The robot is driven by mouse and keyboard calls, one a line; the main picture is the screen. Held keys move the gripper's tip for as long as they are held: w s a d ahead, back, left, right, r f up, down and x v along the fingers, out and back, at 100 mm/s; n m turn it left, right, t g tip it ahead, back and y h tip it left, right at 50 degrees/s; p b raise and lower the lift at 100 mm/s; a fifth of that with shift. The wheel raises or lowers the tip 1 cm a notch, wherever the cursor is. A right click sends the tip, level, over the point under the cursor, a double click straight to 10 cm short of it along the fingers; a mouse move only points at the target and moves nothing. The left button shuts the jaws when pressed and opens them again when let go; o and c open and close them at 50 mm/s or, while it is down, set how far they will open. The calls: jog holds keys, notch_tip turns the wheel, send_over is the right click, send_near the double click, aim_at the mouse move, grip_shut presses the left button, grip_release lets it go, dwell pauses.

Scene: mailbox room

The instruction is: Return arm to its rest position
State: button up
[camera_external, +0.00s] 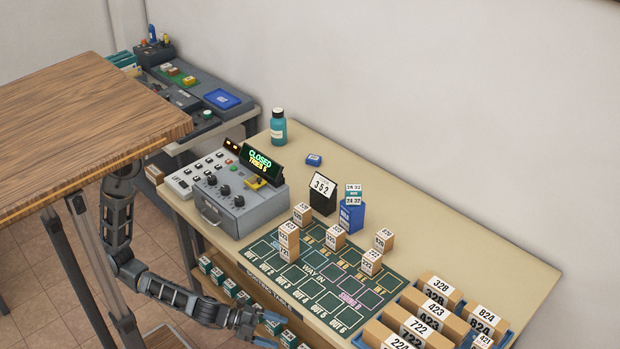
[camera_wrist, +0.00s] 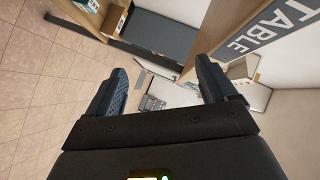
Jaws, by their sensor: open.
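My gripper (camera_external: 262,325) is at the bottom of the external view, in front of the sorting table's front edge and beside the shelf of small boxes under it. My arm reaches to it from the left, below the wooden top. In the wrist view my gripper (camera_wrist: 158,88) shows two dark fingers spread wide with nothing between them. Floor tiles and the table's lettered front edge (camera_wrist: 262,35) show past the fingers.
The sorting table (camera_external: 440,225) holds a green mat (camera_external: 275,262) with several small numbered boxes, a grey control box (camera_external: 238,205) and bins of numbered parcels (camera_external: 425,318). A wooden tabletop (camera_external: 80,125) overhangs my arm at left. Tiled floor (camera_wrist: 35,90) is open at left.

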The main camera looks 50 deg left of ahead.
jog(key=s+a+f+n+t+y+b, duration=0.1)
jog(key=a+n+y, duration=0.2)
jog(key=a+n, duration=0.85)
jog(key=s+a+f+n+t+y+b, duration=0.1)
jog(key=s+a+n+t+y, duration=0.15)
jog(key=a, duration=1.75)
jog(key=s+a+r+n+y, duration=0.25)
jog(key=a+r+n, duration=0.2)
jog(key=a, duration=0.55)
jog(key=w+a+r+n+t+y, duration=0.2)
jog(key=w+r+n+y, duration=0.1)
jog(key=r, duration=0.5)
jog(key=shift+w+r+n, duration=0.4)
jog(key=shift+w+n, duration=0.15)
jog(key=shift+w, duration=0.15)
jog(key=shift+a+t, duration=0.1)
jog(key=shift+t, duration=0.15)
